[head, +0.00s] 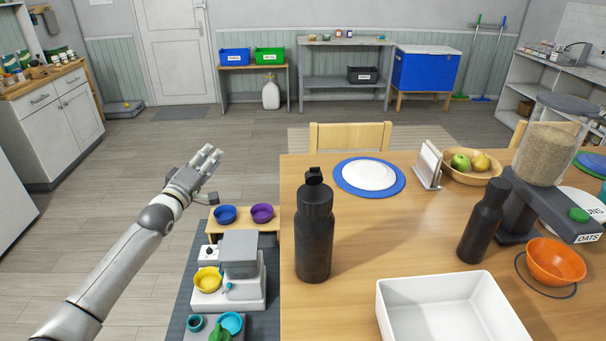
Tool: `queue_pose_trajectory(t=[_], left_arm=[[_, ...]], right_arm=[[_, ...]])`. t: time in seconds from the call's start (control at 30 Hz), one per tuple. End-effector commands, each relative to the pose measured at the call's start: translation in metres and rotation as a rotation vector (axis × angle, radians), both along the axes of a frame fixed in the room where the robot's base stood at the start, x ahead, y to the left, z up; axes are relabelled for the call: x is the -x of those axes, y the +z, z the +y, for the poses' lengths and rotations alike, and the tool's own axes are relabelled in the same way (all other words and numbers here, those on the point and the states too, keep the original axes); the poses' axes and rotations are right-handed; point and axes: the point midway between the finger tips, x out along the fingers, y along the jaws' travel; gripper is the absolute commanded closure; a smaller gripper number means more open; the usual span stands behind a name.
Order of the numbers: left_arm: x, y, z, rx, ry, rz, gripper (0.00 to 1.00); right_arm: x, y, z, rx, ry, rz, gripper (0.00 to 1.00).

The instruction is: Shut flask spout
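A black flask (314,235) stands upright near the left edge of the wooden table (350,290). A small spout piece (314,176) sticks up from its lid and looks raised. A second dark bottle (482,225) stands farther right on the table; its top looks plain and shut. My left gripper (211,178) is open and empty. It is in the air to the left of the table, well apart from the flask. My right gripper does not show.
A white bin (450,312) sits right of the flask, and a white plate on a blue mat (398,185) lies behind it. A grain dispenser (545,155) and an orange bowl (556,262) are at the right. A low feeder stand with bowls (238,285) is left of the table.

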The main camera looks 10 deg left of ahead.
Motion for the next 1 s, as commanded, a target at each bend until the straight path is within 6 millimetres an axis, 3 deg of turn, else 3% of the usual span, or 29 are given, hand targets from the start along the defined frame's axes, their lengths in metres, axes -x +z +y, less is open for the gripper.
queue_pose_trajectory(t=[0.03,0.1,0.2,0.33,0.5,0.7,0.83,1.0], left_arm=[[0.002,0.027,-0.005,-0.081,-0.018,-0.104,0.74],[0.010,0.061,-0.017,-0.198,-0.055,-0.243,0.74],[0.029,0.101,-0.043,-0.367,-0.134,-0.430,0.74],[0.062,0.128,-0.085,-0.592,-0.283,-0.641,0.74],[0.109,0.121,-0.135,-0.885,-0.529,-0.836,0.74],[0.145,0.087,-0.160,-1.121,-0.766,-0.917,0.74],[0.153,0.076,-0.163,-1.185,-0.835,-0.928,0.74],[0.151,0.075,-0.177,-1.194,-0.849,-0.930,0.74]], right_arm=[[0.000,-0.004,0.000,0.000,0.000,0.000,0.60],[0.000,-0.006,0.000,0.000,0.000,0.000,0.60],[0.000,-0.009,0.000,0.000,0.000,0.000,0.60],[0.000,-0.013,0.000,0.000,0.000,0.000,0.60],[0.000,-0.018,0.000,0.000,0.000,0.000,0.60],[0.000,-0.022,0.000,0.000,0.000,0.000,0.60],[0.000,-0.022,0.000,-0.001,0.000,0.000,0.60],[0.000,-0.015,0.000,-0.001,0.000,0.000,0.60]])
